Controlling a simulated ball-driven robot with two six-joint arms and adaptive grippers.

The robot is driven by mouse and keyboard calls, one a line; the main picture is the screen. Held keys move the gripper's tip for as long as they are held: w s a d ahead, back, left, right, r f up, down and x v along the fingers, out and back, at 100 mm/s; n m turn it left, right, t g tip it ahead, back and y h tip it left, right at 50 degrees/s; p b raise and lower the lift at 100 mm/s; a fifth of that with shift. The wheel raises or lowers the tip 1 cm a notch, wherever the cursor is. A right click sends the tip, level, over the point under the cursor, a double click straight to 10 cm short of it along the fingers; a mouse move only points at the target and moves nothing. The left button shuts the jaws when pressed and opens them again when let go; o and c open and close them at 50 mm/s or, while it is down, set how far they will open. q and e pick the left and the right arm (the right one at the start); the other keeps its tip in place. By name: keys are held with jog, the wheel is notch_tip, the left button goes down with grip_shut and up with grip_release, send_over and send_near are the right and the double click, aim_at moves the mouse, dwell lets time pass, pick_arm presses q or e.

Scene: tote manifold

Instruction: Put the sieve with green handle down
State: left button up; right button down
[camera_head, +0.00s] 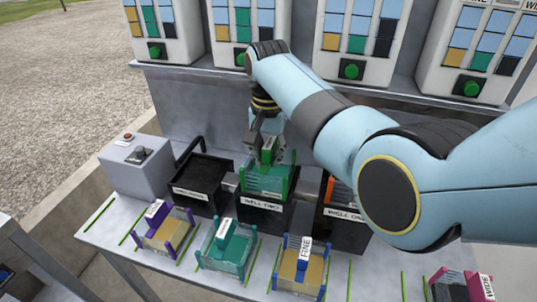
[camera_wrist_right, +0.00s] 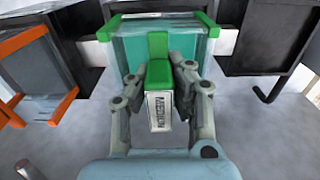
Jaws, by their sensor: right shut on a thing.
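The sieve with green handle (camera_head: 265,181) is a teal box with green rails, at the middle well labelled WELL TWO (camera_head: 262,206) in the head view. It is upright at the well's mouth; I cannot tell whether it rests in the well or hangs just above. My right gripper (camera_head: 268,150) is shut on its green handle. In the right wrist view the gripper (camera_wrist_right: 158,68) has a finger on each side of the green handle (camera_wrist_right: 158,44), with a white label below. My left gripper is not in view.
An empty black well (camera_head: 200,190) stands to the left, and a right well (camera_head: 345,229) holds an orange-railed sieve (camera_wrist_right: 35,70). In front stand purple (camera_head: 165,234), teal (camera_head: 226,248) and blue-railed FINE (camera_head: 300,272) pieces. A grey box with a knob (camera_head: 140,165) is far left.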

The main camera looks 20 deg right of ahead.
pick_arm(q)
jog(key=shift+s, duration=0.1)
pick_arm(e)
jog(key=shift+f, duration=0.1)
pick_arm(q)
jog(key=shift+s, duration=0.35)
pick_arm(e)
jog(key=c, duration=1.3)
grip_release()
jog(key=shift+o, duration=0.2)
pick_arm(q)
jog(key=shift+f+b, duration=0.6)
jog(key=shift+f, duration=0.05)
pick_arm(e)
notch_tip(320, 180, up, 12)
jog(key=shift+r, duration=0.15)
